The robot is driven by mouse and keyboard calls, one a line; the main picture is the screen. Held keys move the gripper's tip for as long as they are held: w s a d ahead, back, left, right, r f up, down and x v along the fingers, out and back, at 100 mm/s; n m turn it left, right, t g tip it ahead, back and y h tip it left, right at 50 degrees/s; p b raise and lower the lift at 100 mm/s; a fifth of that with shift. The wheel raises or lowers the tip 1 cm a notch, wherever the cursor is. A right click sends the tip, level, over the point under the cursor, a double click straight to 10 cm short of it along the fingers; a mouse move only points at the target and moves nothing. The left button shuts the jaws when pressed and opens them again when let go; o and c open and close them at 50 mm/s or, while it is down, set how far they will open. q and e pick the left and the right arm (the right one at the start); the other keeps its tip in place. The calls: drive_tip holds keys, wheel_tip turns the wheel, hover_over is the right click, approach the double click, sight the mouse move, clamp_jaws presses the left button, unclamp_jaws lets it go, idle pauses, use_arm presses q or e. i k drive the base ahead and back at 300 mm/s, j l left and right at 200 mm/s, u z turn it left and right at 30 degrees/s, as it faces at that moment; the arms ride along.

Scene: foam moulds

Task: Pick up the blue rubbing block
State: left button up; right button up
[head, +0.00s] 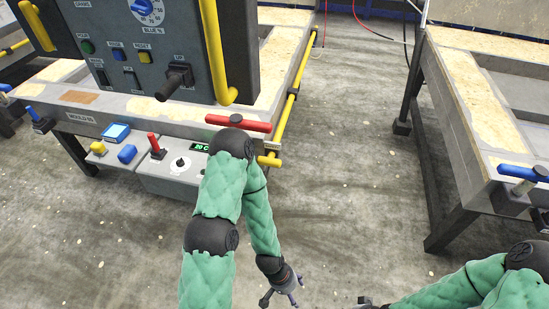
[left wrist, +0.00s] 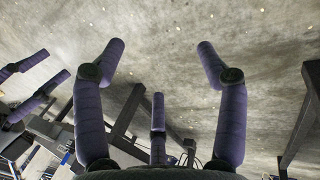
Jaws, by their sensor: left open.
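I cannot tell whether either is the rubbing block. My left gripper (head: 283,290) hangs low over the floor, right of and well apart from the box. In the left wrist view its purple fingers (left wrist: 160,62) are spread, with nothing between them. My right gripper (head: 366,303) is mostly cut off at the bottom edge of the head view.
A grey panel with a yellow handle (head: 212,50) stands on the left mould bench. Another bench (head: 470,130) stands at right. The concrete floor (head: 355,150) between is clear.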

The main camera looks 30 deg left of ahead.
sight(128, 153)
drive_tip(key=u, duration=2.2)
drive_tip(key=k, duration=0.65)
drive_tip(key=i+j+z, duration=0.2)
drive_tip(key=z, duration=1.1)
drive_tip(key=i+j, duration=0.1)
drive_tip(key=j, duration=0.35)
drive_tip(key=i+j, duration=0.15)
drive_tip(key=j, duration=0.25)
drive_tip(key=i+j, duration=0.1)
drive_tip(key=j, duration=0.35)
drive_tip(key=i+j, duration=0.1)
drive_tip(key=j, duration=0.3)
drive_tip(key=i+j, duration=0.1)
drive_tip(key=j, duration=0.35)
drive_tip(key=i+j, duration=0.15)
drive_tip(key=j, duration=0.3)
